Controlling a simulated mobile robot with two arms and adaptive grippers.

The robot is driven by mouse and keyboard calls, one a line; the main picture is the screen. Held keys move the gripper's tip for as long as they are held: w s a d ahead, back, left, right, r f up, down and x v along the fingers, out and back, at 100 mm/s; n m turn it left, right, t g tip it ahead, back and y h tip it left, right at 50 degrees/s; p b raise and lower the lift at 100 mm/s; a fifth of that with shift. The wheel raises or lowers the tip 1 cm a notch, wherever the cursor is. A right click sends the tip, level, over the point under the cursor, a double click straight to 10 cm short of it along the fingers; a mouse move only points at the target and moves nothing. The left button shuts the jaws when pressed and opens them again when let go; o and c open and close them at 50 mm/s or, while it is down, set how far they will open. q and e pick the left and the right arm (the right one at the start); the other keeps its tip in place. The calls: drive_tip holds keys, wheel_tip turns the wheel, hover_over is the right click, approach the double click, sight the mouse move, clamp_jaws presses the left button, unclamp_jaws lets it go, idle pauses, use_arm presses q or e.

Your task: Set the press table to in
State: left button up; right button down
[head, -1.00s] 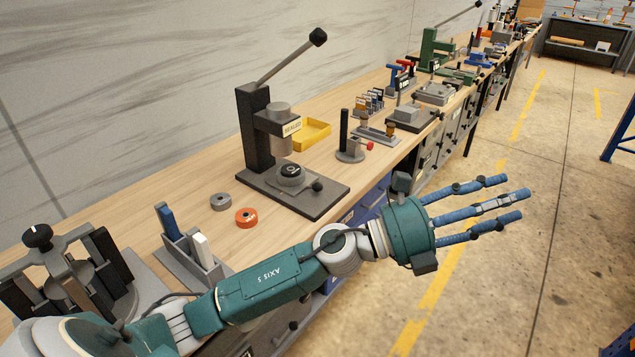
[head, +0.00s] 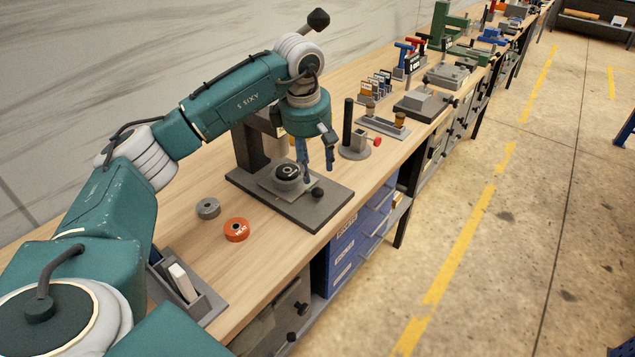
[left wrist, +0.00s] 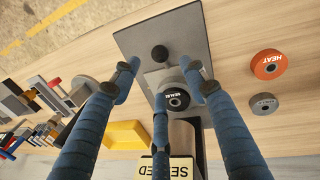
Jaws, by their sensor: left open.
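The press stands on the bench with a dark base (head: 305,205), a column and a raised lever (head: 318,20). Its grey press table (head: 270,185) carries a black round die (head: 288,172); the die shows in the left wrist view (left wrist: 172,93) marked SEAL. A black ball knob (head: 317,193) sits at the table's front; it also shows in the left wrist view (left wrist: 160,53). My left gripper (head: 318,168) is open, fingers pointing down, above the table near the knob. No finger clearly touches the knob. My arm hides part of the press. My right gripper is out of view.
An orange HEAT ring (head: 236,230) and a grey ring (head: 208,208) lie left of the press. A round stand with a black post (head: 349,128) is close on the right. A yellow tray (left wrist: 128,134) shows in the left wrist view. The bench's front edge is just before the base.

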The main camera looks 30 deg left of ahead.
sight(317, 188)
use_arm(q)
drive_tip(key=f, duration=0.3)
drive_tip(key=w+f+p, duration=0.1)
drive_tip(key=f, duration=0.2)
drive_tip(key=f+p, duration=0.1)
drive_tip(key=f, duration=0.2)
drive_tip(key=shift+w+f, duration=0.2)
drive_tip(key=shift+w, duration=0.2)
drive_tip(key=shift+a, duration=0.1)
